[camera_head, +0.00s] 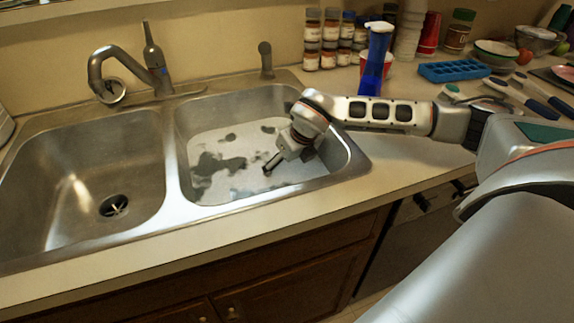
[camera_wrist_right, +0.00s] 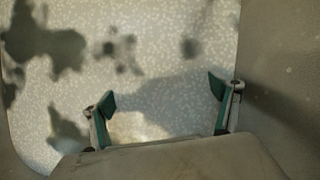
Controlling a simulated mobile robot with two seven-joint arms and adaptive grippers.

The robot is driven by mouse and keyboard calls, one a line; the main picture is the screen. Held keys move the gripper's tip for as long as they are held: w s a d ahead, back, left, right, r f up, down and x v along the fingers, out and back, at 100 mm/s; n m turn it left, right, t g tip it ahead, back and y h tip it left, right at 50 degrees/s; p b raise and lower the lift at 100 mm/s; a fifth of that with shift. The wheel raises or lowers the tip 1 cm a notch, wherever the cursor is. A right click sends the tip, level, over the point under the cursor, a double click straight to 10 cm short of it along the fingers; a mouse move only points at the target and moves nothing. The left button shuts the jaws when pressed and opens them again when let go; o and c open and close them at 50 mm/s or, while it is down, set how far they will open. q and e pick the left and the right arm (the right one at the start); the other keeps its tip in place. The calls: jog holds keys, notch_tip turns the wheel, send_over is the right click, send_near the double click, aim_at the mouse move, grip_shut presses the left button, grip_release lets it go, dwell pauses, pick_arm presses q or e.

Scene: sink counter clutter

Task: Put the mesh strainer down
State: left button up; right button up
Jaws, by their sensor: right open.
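I cannot make out a mesh strainer for certain in either view. My right gripper (camera_head: 273,163) reaches down into the right sink basin (camera_head: 185,128), low over its pale floor. In the right wrist view the gripper (camera_wrist_right: 162,96) has its two green-padded fingers spread wide apart, with nothing between them. Beneath them is a pale speckled surface (camera_wrist_right: 170,45) with dark blotches and a shadow. My left gripper is not in view.
The left basin (camera_head: 75,190) is empty, with a dark drain (camera_head: 113,205). The faucet (camera_head: 125,65) stands behind. A blue bottle (camera_head: 376,60), spice jars (camera_head: 320,40), a blue ice tray (camera_head: 454,71) and bowls (camera_head: 495,50) crowd the counter at right. The basin walls surround my gripper.

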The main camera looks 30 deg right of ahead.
jog(key=shift+r, duration=0.25)
jog(key=p+v, duration=0.2)
jog(key=v, duration=0.9)
jog(key=shift+s+r, duration=0.15)
jog(key=shift+r, duration=0.25)
